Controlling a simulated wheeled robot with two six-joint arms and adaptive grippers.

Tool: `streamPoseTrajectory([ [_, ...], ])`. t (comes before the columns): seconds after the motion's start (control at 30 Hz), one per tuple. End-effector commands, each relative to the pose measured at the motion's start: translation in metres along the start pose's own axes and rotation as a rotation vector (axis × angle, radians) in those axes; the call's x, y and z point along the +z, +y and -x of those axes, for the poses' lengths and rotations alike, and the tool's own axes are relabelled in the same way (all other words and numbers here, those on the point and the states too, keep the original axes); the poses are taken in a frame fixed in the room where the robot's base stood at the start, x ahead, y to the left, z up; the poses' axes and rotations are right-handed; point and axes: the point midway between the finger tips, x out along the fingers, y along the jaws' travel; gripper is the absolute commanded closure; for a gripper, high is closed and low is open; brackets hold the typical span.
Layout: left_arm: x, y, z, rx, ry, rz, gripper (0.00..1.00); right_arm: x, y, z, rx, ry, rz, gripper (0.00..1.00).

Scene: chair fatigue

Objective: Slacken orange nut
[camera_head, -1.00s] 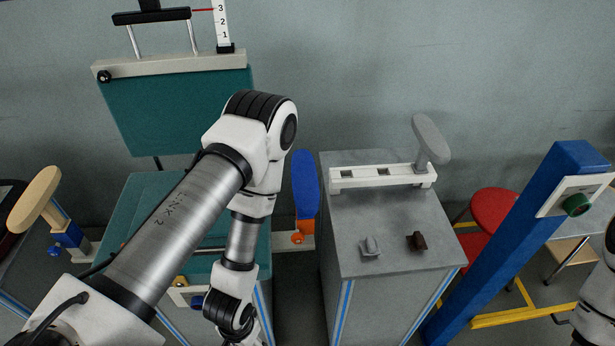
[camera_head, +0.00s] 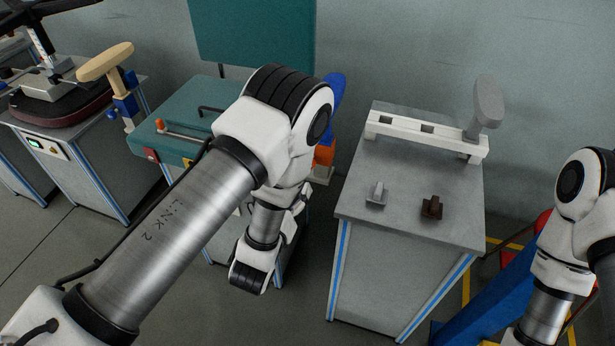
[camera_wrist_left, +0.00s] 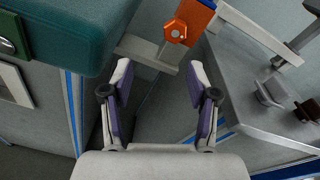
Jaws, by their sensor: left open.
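The orange nut (camera_wrist_left: 175,31) sits on an orange block at the top of the left wrist view, at the end of a pale bar beside the teal seat. In the head view the orange part (camera_head: 325,156) shows below a blue armrest pad (camera_head: 336,92), partly hidden by my left arm. My left gripper (camera_wrist_left: 160,80) is open and empty. Its two fingers point towards the nut, which lies beyond them and slightly right, apart from them. The fingers are hidden in the head view. My right arm shows at the right edge, but its gripper is out of view.
A grey cabinet (camera_head: 400,180) stands right of the nut, with a white rail (camera_head: 425,135), a grey armrest (camera_head: 487,103), a silver part (camera_head: 376,195) and a brown part (camera_head: 432,207) on top. The teal seat (camera_head: 185,125) is on the left. A floor gap separates them.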

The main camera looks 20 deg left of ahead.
Motion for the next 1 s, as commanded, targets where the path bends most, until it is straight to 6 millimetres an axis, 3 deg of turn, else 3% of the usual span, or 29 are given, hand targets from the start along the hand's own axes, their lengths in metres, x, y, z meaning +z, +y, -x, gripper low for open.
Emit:
streamPoseTrajectory([
  [0.1, 0.007, -0.011, -0.004, -0.04, -0.072, -0.152, 0.41, 0.0, 0.0, -0.007, 0.0, 0.0, 0.0, 0.6],
  [0.23, 0.012, -0.015, -0.015, -0.046, -0.093, -0.189, 0.41, 0.0, 0.0, -0.005, 0.0, 0.001, -0.001, 0.6],
  [0.6, 0.017, -0.017, -0.077, -0.045, -0.089, -0.186, 0.41, 0.0, 0.0, -0.002, 0.0, 0.001, 0.0, 0.6],
  [0.87, 0.016, -0.017, -0.081, -0.045, -0.085, -0.186, 0.41, 0.0, 0.0, -0.002, 0.0, 0.0, 0.0, 0.6],
  [0.9, 0.016, -0.017, -0.081, -0.045, -0.085, -0.186, 0.48, 0.0, 0.0, -0.002, 0.0, 0.001, 0.0, 0.6],
  [1.0, 0.016, -0.017, -0.081, -0.045, -0.085, -0.185, 0.83, 0.0, 0.0, -0.002, 0.0, 0.001, 0.0, 0.6],
])
